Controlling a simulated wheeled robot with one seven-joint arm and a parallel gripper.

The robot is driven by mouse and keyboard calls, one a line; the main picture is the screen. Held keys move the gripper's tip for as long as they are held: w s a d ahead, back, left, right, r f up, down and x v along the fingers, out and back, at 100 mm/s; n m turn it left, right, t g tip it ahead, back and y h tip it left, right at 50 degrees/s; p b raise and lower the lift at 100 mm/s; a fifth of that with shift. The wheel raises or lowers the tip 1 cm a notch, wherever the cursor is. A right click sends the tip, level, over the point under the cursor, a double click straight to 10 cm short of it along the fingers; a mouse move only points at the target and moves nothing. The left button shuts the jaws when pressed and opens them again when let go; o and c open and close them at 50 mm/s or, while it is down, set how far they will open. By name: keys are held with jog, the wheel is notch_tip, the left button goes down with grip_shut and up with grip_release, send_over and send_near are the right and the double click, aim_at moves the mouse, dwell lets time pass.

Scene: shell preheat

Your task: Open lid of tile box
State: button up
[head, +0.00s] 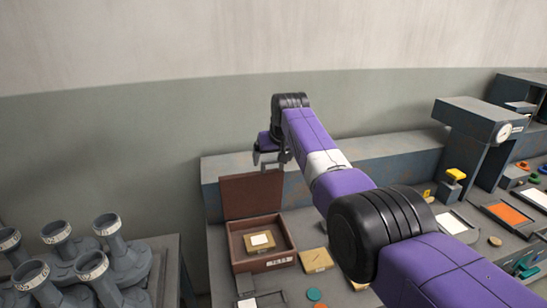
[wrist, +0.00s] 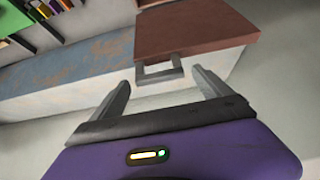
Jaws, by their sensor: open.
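The tile box (head: 235,244) is a reddish-brown open-topped box on the bench, with a white label on its front. Its brown lid (head: 251,197) stands raised, roughly upright, at the box's back edge. Inside lies a tan tile (head: 261,241) with a white patch. My gripper (head: 268,161) is above the lid's top edge. In the wrist view my gripper (wrist: 161,77) is open and empty. The lid's grey handle (wrist: 158,72) shows between the two fingertips, with a gap on each side. The lid (wrist: 196,33) lies beyond the handle.
A tan block (head: 316,260) lies right of the box. Grey funnel-shaped parts (head: 110,245) stand on the separate left table. A gauge stand (head: 478,125) and trays (head: 507,213) are at right. A raised ledge (head: 385,155) runs along the back. My arm crosses the bench's middle.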

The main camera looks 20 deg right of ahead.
jog(key=shift+r, duration=0.1)
jog(key=b+v, duration=0.1)
jog(key=v, duration=0.6)
jog(key=shift+s+r, duration=0.2)
jog(key=shift+r, duration=0.1)
dwell(0.3)
